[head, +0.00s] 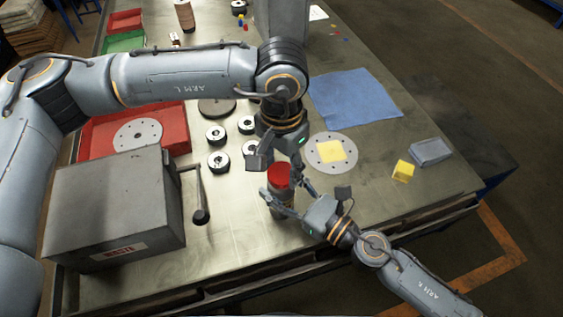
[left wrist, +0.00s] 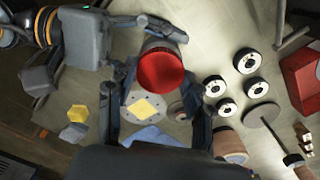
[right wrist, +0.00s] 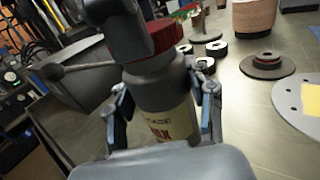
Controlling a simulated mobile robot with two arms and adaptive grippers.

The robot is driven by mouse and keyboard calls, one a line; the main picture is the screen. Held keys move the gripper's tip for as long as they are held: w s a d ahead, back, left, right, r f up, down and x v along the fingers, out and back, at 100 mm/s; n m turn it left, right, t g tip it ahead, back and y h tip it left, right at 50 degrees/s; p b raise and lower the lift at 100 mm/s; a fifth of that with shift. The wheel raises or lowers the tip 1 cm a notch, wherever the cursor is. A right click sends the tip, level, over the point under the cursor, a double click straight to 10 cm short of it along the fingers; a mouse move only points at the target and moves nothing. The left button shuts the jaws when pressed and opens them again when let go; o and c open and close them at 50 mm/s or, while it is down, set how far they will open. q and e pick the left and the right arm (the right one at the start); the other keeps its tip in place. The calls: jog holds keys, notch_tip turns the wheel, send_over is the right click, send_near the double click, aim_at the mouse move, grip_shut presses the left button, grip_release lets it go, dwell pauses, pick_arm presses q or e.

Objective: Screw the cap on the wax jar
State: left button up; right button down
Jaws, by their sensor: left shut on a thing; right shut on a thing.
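The wax jar (head: 279,203) stands upright near the table's front edge, a grey jar with a cream label (right wrist: 172,124) in the right wrist view. The red cap (head: 280,173) is at the top of the jar, with no clear gap in the right wrist view (right wrist: 158,38); I cannot tell whether its threads are engaged. My left gripper (left wrist: 158,88) is above, shut on the red cap. My right gripper (right wrist: 164,102) is low at the side, shut on the jar's body. The fingers hide part of the cap's rim and the jar's sides.
A grey box with a crank (head: 110,205) stands left of the jar. Several small dark rings (head: 217,160) lie behind it. To the right are a perforated disc (head: 316,161) under a yellow square, a yellow block (head: 403,171), a grey block (head: 430,152) and a blue cloth (head: 355,97).

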pick_arm(q)
jog(key=shift+f, duration=0.1)
jog(key=m, duration=0.6)
jog(key=o, duration=0.7)
jog(key=shift+o, duration=0.2)
jog(key=shift+r, duration=2.25)
jog(key=shift+c, duration=0.4)
